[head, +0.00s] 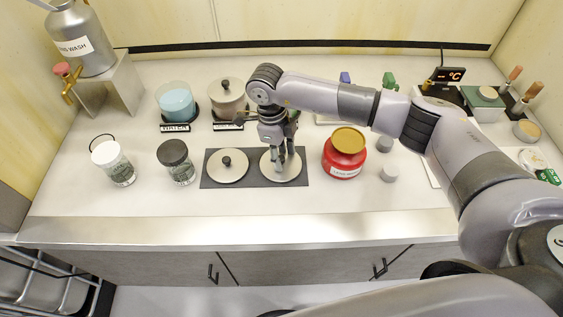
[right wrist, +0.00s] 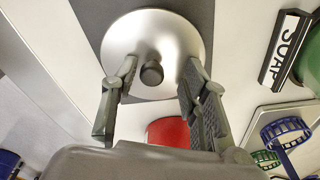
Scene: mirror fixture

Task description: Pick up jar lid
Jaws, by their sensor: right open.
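Two round silver lids with black knobs lie on a dark mat (head: 240,184) in the head view. The left lid (head: 226,172) is uncovered by anything. The right lid (head: 292,172) is partly hidden behind my right gripper (head: 280,163), which points down over it. In the right wrist view, one silver lid (right wrist: 150,28) lies beyond my open right gripper (right wrist: 162,68). Its black knob (right wrist: 152,73) appears between the two fingers, with gaps on both sides. My left gripper does not show.
A red jar with a gold lid (head: 348,140) stands just right of the mat. Two glass jars (head: 175,163) (head: 115,165) stand to the left. A blue-filled container (head: 175,102) and a lidded pot (head: 226,97) are behind. The counter's front strip is clear.

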